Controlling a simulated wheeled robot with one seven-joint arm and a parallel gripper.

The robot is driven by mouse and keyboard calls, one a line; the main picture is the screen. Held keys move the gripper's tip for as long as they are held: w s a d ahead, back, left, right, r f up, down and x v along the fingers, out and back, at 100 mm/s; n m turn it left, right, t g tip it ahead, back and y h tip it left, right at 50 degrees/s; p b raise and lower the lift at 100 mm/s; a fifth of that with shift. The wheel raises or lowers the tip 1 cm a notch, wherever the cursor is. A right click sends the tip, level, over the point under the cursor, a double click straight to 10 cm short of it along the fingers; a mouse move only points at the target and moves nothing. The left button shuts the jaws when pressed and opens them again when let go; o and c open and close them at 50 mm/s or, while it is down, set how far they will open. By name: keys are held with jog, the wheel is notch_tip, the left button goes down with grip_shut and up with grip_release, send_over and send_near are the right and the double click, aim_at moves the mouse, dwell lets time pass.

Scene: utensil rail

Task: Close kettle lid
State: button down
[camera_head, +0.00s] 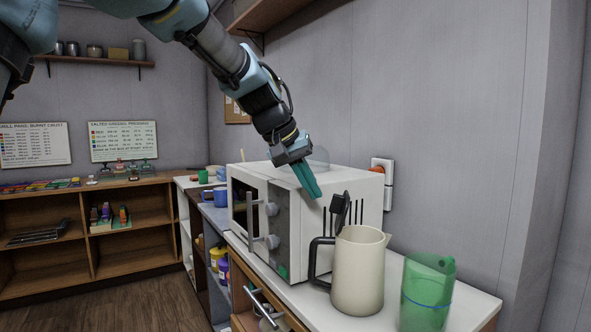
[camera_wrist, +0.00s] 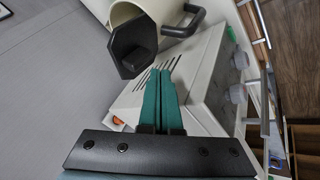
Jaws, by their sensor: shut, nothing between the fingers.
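The cream kettle (camera_head: 358,272) stands on the white counter with its black handle (camera_head: 318,262) to the left and its spout to the right. Its black lid (camera_head: 340,205) is open, standing steeply up at the handle side of the rim. In the wrist view the lid (camera_wrist: 133,47) shows as a dark many-sided plate beyond the fingers, with part of the kettle (camera_wrist: 126,13) behind it. My gripper (camera_head: 316,195) has teal fingers, shut and empty. The fingers also show in the wrist view (camera_wrist: 166,76).
The white microwave (camera_head: 258,208) stands directly behind and left of the kettle. A green translucent jug (camera_head: 427,292) is close at the kettle's right. A wall socket (camera_head: 382,168) is behind. The air above the kettle is clear.

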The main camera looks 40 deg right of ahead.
jog(key=shift+s+d+f, duration=0.25)
jog(key=shift+s+d, duration=0.35)
jog(key=shift+d, duration=0.1)
